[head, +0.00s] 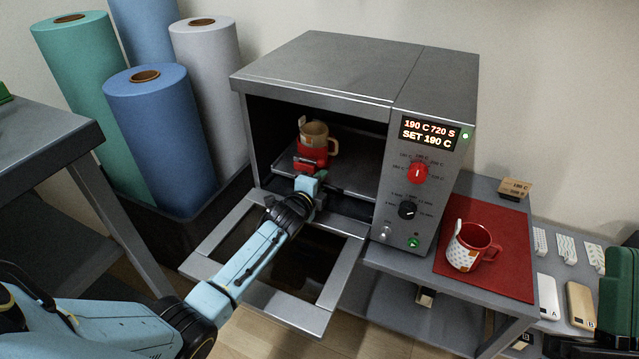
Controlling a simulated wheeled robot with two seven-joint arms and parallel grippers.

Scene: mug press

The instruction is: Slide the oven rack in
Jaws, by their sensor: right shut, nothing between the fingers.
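The oven (330,66) stands open, its door (262,298) folded down in front. The oven rack (352,178) lies level inside the chamber. A beige mug (318,134) with a tan handle stands towards the rack's left side, with a red part around its lower body. My left gripper (308,180) reaches over the door to the rack's front, just in front of the mug. Its fingertips are small and partly hidden, so I cannot tell whether they are open or touch the rack. My right gripper is not in view.
A white patterned mug (464,254) with a red handle stands on a red mat (505,235) right of the oven. The display reads 190 C 720 S. Large rolls (150,140) stand at left. A green device (618,290) is at the right edge.

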